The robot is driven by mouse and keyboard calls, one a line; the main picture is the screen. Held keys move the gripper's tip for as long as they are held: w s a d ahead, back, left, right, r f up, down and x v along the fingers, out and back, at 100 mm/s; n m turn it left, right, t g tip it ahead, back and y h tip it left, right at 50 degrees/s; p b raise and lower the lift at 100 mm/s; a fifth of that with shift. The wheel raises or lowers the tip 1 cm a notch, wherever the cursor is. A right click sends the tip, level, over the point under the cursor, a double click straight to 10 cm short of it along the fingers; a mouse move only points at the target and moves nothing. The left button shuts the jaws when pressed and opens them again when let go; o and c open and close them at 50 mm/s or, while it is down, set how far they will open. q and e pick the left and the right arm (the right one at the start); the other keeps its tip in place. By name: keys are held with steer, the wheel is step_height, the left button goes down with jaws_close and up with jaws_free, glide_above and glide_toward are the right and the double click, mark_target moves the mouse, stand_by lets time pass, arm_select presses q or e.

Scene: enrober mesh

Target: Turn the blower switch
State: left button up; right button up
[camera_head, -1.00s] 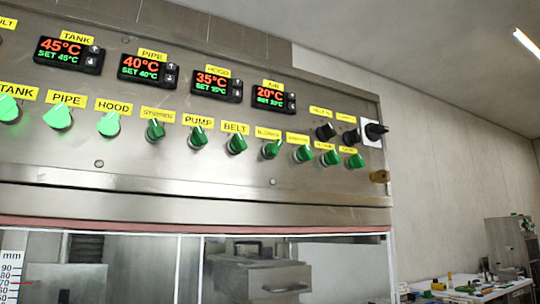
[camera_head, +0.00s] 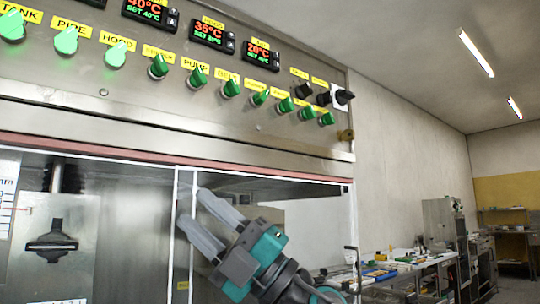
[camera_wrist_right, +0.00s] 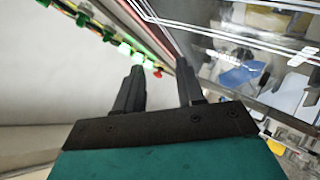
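The blower switch (camera_head: 259,97) is a green knob on the steel control panel. It sits just right of the belt switch (camera_head: 231,88), under a small yellow label that is blurred now. My right gripper (camera_head: 195,207) is below the panel in the head view, in front of the glass, its two grey fingers apart and pointing up-left. Nothing is between them, and it touches no switch. In the right wrist view the open fingers (camera_wrist_right: 160,68) point toward a blurred row of green knobs (camera_wrist_right: 125,48); I cannot tell which is the blower's. My left gripper is out of view.
Other green knobs flank the blower switch closely, including the pump switch (camera_head: 197,77). Black knobs (camera_head: 302,91) sit to the upper right. A reddish ledge (camera_head: 130,152) runs below the panel. A cluttered bench (camera_head: 405,264) stands at right.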

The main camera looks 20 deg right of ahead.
step_height(320, 180, up, 6)
steer(key=s+a+n+g+h, duration=0.2)
steer(key=n+g+h, duration=0.15)
steer(key=n, duration=0.35)
steer(key=m+t+h, duration=0.7)
steer(key=t+h, duration=0.3)
steer(key=h, duration=0.4)
glide_toward(266, 94)
steer(key=p+x, duration=0.1)
steer(key=x, duration=0.6)
steer(key=shift+w+a, duration=0.15)
steer(key=shift+w, duration=0.45)
steer(key=shift+c, duration=0.4)
jaws_close()
